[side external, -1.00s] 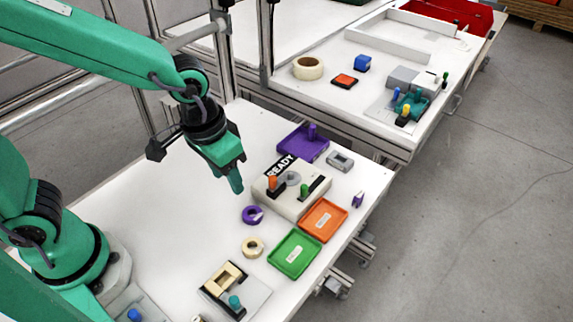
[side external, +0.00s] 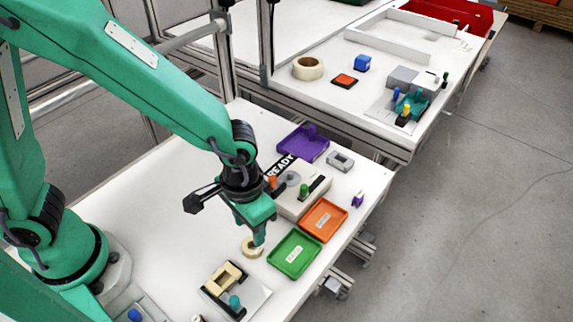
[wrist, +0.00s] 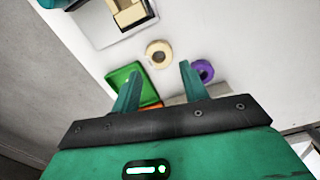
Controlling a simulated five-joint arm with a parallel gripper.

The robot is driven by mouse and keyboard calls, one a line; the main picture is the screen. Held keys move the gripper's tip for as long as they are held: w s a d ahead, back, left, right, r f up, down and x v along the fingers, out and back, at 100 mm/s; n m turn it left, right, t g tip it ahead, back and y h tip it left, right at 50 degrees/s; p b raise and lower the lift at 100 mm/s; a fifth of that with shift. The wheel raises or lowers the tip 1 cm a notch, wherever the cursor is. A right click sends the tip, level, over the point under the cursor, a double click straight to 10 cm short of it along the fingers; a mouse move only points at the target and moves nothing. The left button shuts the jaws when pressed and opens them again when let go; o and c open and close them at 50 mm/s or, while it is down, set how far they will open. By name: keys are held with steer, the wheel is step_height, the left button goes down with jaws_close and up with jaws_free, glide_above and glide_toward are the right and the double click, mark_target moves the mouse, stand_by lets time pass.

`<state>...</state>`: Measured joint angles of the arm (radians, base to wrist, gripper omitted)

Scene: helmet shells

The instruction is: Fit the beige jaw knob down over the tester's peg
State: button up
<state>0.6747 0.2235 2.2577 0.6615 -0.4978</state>
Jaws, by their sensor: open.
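The beige jaw knob (side external: 248,252), a short ring with a hole, lies flat on the white table; in the wrist view the beige knob (wrist: 158,54) shows ahead of the gap between my fingers. My gripper (side external: 259,240) is open and empty, pointing down, close beside and above the knob in the side view; its two fingers (wrist: 158,78) are apart. The tester (side external: 312,204), a pale box with a READY sign, stands behind my gripper. It carries an orange upright piece, a green upright piece and a grey disc. I cannot tell which is the peg.
A purple ring (wrist: 202,71) lies near the knob, hidden in the side view. A green tray (side external: 294,255) and orange tray (side external: 325,219) sit right of my gripper. A fixture with a beige block (side external: 222,279) stands in front. A purple tray (side external: 301,144) is at the back.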

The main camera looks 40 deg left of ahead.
mark_target(252, 241)
steer(key=shift+f, duration=0.35)
steer(key=shift+d+f, duration=0.1)
steer(key=shift+f, duration=2.5)
steer(key=c, duration=0.6)
steer(key=shift+r, duration=0.1)
